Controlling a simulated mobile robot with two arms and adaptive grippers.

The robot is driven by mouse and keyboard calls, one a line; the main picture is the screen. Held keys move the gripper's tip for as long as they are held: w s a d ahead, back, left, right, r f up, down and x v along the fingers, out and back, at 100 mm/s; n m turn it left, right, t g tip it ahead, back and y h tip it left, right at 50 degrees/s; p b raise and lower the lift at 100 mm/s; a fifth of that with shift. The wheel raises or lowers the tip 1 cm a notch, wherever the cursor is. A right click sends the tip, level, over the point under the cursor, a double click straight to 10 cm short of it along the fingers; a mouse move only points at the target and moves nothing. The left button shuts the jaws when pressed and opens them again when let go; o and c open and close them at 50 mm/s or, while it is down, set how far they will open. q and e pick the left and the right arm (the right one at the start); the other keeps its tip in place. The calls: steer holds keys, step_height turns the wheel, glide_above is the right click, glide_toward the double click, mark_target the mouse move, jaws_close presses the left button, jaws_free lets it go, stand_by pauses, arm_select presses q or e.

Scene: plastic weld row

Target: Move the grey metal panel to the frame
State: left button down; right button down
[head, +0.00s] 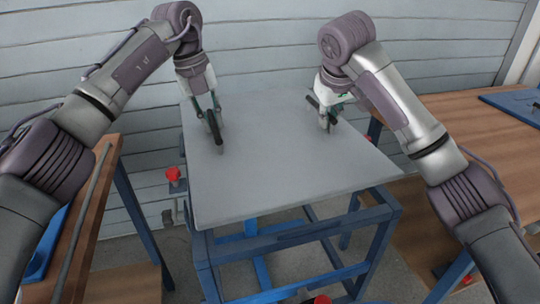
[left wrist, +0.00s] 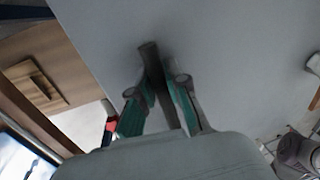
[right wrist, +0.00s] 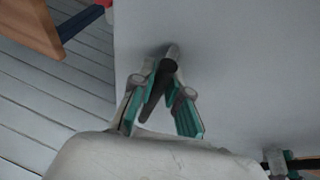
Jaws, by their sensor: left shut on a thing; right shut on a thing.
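The grey metal panel (head: 290,180) is a flat sheet above the blue frame (head: 285,240) in the head view. It covers most of the frame's top; I cannot tell whether it rests on it or hangs slightly above. My left gripper (head: 216,130) is shut on a dark rod-like handle (left wrist: 149,58) on the panel's left part. My right gripper (head: 327,112) is shut on a similar handle (right wrist: 168,62) on its right part. The panel also fills much of the left wrist view (left wrist: 230,60) and the right wrist view (right wrist: 240,60).
Red knobs show beside the frame at the left (head: 173,174) and right (head: 368,138). A wooden table (head: 100,190) stands at the left and another (head: 460,115) at the right, with a blue plate (head: 515,102) on it. A pale slatted wall (head: 260,50) is close behind.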

mark_target(328, 131)
arm_select(q)
steer(key=shift+a+f, duration=0.1)
arm_select(e)
steer(key=shift+f, duration=0.15)
